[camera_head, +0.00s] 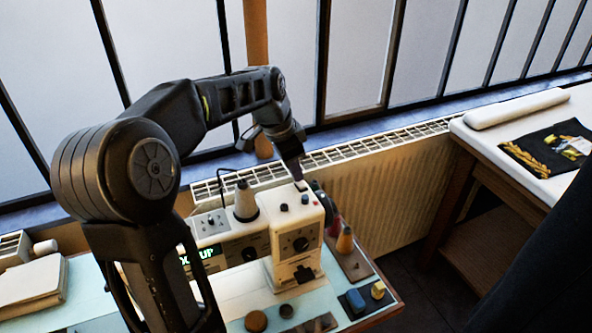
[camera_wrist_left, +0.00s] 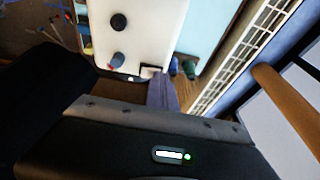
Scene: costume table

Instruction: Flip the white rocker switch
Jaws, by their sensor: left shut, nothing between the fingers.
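A white sewing machine (camera_head: 270,245) stands on the table in the head view. Its top also shows in the left wrist view (camera_wrist_left: 150,30). The small white rocker switch (camera_head: 301,186) sits at the far end of that top, and in the wrist view (camera_wrist_left: 149,71) it is right beside my fingertips. My left gripper (camera_head: 296,176) is shut and empty, pointing down at the switch from behind. Its closed fingers (camera_wrist_left: 163,93) partly cover the switch's surroundings. I cannot tell whether they touch it. My right gripper is in neither view.
Several spools (camera_head: 345,242) stand right of the machine. A radiator (camera_head: 390,195) and window bars lie behind.

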